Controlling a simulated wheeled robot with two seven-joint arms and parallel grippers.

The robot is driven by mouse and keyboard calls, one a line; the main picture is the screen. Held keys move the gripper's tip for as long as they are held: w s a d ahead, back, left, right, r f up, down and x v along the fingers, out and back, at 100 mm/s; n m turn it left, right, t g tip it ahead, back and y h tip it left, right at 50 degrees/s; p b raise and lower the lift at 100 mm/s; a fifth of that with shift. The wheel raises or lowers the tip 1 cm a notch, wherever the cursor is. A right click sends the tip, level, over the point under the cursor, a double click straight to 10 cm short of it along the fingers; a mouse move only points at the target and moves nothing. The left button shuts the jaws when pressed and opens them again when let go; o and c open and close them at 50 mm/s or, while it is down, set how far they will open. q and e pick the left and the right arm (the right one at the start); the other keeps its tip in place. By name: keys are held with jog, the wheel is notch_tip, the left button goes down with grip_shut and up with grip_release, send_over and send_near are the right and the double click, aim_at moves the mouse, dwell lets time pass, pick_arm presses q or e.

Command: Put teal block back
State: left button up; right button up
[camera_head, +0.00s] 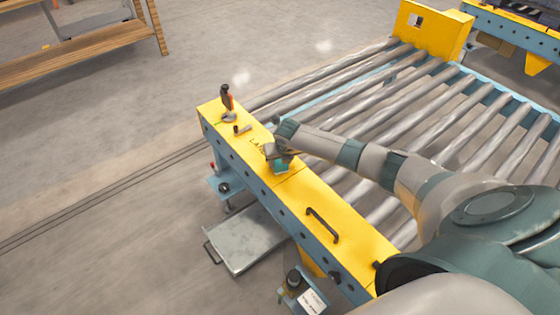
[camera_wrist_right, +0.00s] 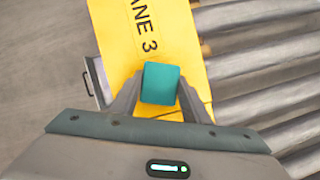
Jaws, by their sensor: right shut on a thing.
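The teal block (camera_wrist_right: 160,84) is between the two fingers of my right gripper (camera_wrist_right: 158,95) in the wrist view. In the head view the right gripper (camera_head: 277,156) is over the yellow top plate (camera_head: 330,208) of the conveyor end, with a bit of the teal block (camera_head: 281,165) showing under it. The gripper is shut on the block. Whether the block touches the plate I cannot tell. The wrist view shows the lettering "ANE 3" on the yellow plate (camera_wrist_right: 115,40) just beyond the block. My left gripper is not in view.
An orange and black-handled tool (camera_head: 227,100) stands on the plate's far end, with a small dark item (camera_head: 242,129) beside it. A black handle (camera_head: 322,225) rises from the near part. Metal rollers (camera_head: 440,110) lie to the right. A grey tray (camera_head: 243,240) sits low left.

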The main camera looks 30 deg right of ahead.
jog(key=o, duration=1)
jog(key=shift+s+r, duration=0.25)
jog(key=shift+r, duration=0.45)
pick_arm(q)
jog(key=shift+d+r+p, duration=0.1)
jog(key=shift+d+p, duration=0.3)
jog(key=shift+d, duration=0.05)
pick_arm(e)
jog(key=v, duration=1)
jog(key=shift+r, duration=0.3)
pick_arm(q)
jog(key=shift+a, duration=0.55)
pick_arm(e)
jog(key=shift+s+a, duration=0.1)
jog(key=shift+a, duration=0.05)
